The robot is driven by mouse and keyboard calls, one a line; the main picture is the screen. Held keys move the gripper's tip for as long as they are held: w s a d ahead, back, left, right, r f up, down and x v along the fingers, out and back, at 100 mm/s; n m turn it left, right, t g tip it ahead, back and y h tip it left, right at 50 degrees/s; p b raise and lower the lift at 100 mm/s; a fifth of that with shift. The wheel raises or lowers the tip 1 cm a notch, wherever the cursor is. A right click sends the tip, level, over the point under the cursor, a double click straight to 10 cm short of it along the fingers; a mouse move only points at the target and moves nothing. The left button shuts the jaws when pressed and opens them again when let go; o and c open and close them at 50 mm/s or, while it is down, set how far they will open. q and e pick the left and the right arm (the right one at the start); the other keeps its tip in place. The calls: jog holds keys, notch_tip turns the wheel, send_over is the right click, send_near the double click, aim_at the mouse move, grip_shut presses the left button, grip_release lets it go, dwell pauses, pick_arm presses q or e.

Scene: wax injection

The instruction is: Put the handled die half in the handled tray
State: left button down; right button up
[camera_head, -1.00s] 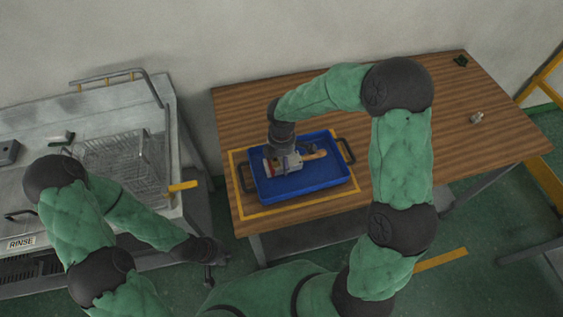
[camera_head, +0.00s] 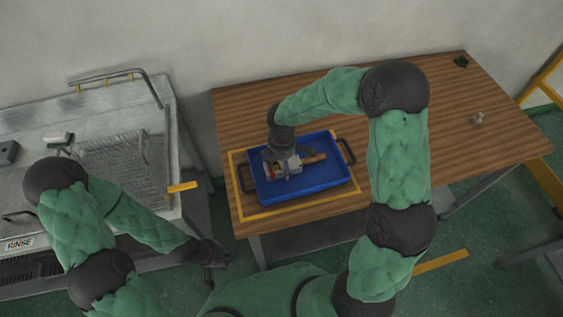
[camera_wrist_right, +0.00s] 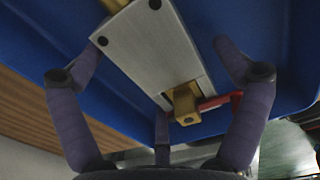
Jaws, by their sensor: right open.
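The handled die half, a silver block (camera_head: 284,171) with a wooden-looking handle (camera_head: 312,158), lies in the blue handled tray (camera_head: 325,178). The tray has a dark handle at each end. My right gripper (camera_head: 280,156) is above the block. In the right wrist view, its open fingers (camera_wrist_right: 162,48) stand either side of the silver plate (camera_wrist_right: 150,45), with gaps visible. A brass piece (camera_wrist_right: 186,100) and a red part show at the plate's near end. The tray floor (camera_wrist_right: 255,45) shows around it. My left gripper (camera_head: 212,254) is low, away from the tray; its jaws are unclear.
The tray stands inside a yellow outline (camera_head: 234,172) on the wooden table (camera_head: 440,120). A small metal part (camera_head: 477,118) and a dark green item (camera_head: 460,62) lie farther right. A rinse sink with a wire basket (camera_head: 120,160) is at left. The table's right half is mostly clear.

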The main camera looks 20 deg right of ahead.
notch_tip(320, 180, up, 12)
jog(key=p, duration=0.3)
jog(key=shift+r, duration=0.15)
